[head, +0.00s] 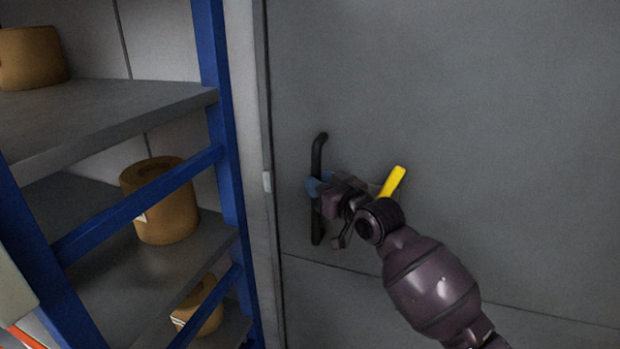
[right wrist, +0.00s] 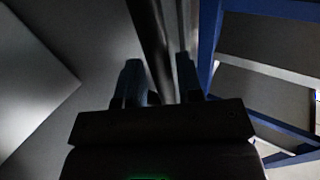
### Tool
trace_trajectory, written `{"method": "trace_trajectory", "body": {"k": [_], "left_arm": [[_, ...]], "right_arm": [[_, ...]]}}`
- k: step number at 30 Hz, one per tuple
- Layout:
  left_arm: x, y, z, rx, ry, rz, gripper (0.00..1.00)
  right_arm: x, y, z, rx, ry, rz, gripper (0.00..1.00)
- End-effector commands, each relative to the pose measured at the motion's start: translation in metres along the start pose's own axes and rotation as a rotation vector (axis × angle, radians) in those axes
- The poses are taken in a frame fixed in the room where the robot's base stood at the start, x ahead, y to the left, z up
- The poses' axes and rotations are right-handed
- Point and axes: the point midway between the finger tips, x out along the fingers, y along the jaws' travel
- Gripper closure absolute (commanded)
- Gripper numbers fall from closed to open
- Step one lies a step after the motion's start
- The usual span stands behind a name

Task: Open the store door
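The grey store door (head: 460,110) fills the right of the head view and looks closed against its frame. A dark upright bar handle (head: 318,155) stands near its left edge. My right gripper (head: 319,186) is at the handle around its mid-height, with blue fingers by the bar. In the right wrist view, the two fingers (right wrist: 161,82) stand apart on either side of the dark handle (right wrist: 150,35). The bar runs down between them; whether both fingers press on it cannot be told. My left gripper is in neither view.
A blue-framed rack (head: 215,90) stands left of the door, close to its frame. Its grey shelves (head: 100,105) hold tan rolls (head: 160,200). A yellow piece (head: 393,181) shows beside my right wrist. The door face right of my arm is clear.

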Motion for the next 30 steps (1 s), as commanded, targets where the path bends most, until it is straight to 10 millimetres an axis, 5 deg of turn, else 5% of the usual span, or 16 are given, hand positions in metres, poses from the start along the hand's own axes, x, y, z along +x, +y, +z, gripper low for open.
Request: {"method": "trace_trajectory", "body": {"k": [9, 20, 27, 30], "left_arm": [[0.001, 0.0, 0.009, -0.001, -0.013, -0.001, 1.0], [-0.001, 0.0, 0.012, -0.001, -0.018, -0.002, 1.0], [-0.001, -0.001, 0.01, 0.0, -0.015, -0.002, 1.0], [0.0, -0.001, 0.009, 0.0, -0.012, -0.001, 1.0]], "right_arm": [[0.032, 0.0, 0.001, 0.0, 0.0, 0.0, 0.66], [0.036, 0.0, 0.0, -0.001, 0.0, 0.0, 0.66], [0.035, 0.0, 0.0, 0.0, 0.0, 0.0, 1.0], [0.035, 0.0, 0.0, 0.0, 0.0, 0.0, 1.0]]}}
